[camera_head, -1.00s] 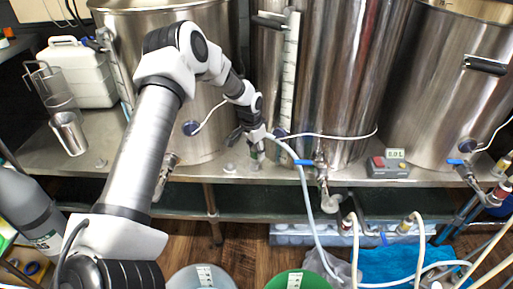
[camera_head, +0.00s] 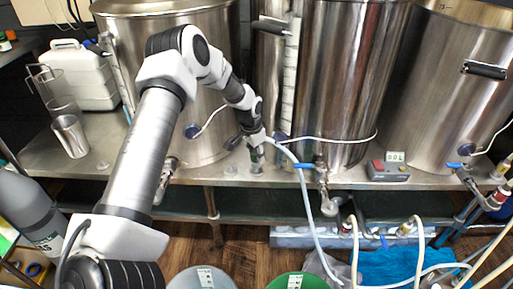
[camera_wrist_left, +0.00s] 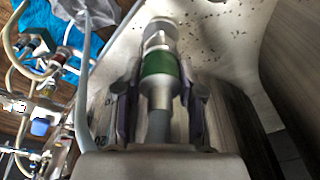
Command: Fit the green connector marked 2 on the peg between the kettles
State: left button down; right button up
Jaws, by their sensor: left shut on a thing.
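My left gripper (camera_head: 256,151) is between the left kettle (camera_head: 185,85) and the middle kettle (camera_head: 345,75), just above the front of the metal shelf. It is shut on the green connector (camera_wrist_left: 160,72), which shows in the left wrist view as a green band between the fingers, with a pale metallic end beyond it. In the head view the connector (camera_head: 256,163) is small and upright close to the shelf. The peg cannot be told apart under it, and the number is not readable. My right gripper is not in view.
A pale hose (camera_head: 308,205) runs from beside the gripper down to the floor. A small stub (camera_head: 231,169) stands on the shelf left of the connector. A valve (camera_head: 322,172) and a grey control box (camera_head: 389,171) are to the right. A steel cup (camera_head: 70,135) stands far left.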

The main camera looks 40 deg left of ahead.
pick_arm(q)
jog(key=shift+f+b, duration=0.75)
jog(key=shift+f, duration=0.6)
jog(key=c, duration=0.6)
grip_release()
jog(key=shift+c, duration=0.2)
jog(key=shift+r, duration=0.15)
jog(key=r, duration=0.4)
jog(key=s+r, duration=0.1)
jog(key=r, duration=0.6)
jog(key=shift+s+a+r, duration=0.15)
jog(key=shift+s+r, duration=0.2)
jog(key=shift+s, duration=0.05)
